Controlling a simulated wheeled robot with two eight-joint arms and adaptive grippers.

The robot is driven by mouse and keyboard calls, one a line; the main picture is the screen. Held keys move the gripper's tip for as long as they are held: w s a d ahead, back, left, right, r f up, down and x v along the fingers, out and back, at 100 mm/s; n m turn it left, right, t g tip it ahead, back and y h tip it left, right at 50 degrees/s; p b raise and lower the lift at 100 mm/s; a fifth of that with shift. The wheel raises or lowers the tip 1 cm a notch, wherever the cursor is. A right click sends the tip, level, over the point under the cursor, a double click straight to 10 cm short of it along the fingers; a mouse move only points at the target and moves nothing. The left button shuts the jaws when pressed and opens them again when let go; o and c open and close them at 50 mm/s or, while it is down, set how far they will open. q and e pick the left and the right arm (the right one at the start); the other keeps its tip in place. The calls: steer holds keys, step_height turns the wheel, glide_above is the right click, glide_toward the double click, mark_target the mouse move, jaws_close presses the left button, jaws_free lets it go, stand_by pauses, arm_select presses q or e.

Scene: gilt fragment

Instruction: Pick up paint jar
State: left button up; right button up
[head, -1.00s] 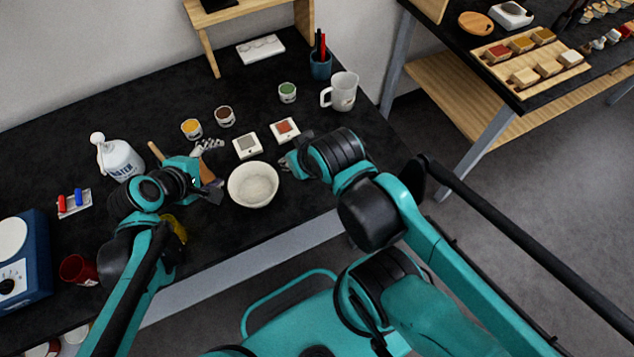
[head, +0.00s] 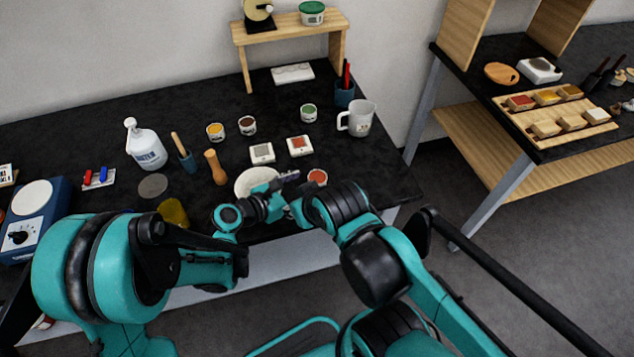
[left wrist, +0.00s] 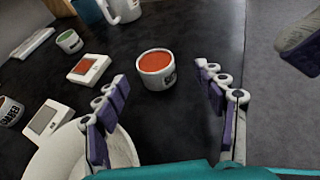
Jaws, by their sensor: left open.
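A white paint jar with orange-red paint (head: 317,177) stands upright near the table's front edge, right of the bowl. It also shows in the left wrist view (left wrist: 158,74), ahead of the spread fingers and apart from them. My left gripper (head: 287,181) is open and empty, over the bowl's right side and just left of this jar. Other paint jars stand farther back: yellow (head: 215,132), brown (head: 247,125) and green (head: 308,113). Part of my right gripper (left wrist: 303,45) shows at the upper right of the left wrist view; its jaw state is unclear.
The white bowl (head: 245,182) is partly hidden by my left gripper. Two tiles, grey (head: 262,153) and red (head: 300,146), lie behind it. A white mug (head: 358,119) stands back right. A wooden pestle (head: 214,168) stands left. Bare tabletop surrounds the orange-red jar.

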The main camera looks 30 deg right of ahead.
mark_target(315, 178)
arm_select(q)
steer(key=x, duration=0.1)
steer(key=b+x, duration=0.1)
steer(key=x, duration=0.2)
steer(key=shift+w+a, duration=0.1)
steer(key=shift+w, duration=0.15)
steer(key=shift+w+d, duration=0.15)
steer(key=shift+d, duration=0.2)
steer(key=shift+a, duration=0.1)
steer(key=c, duration=1.5)
steer(key=shift+r, duration=0.1)
steer(key=shift+r, duration=0.1)
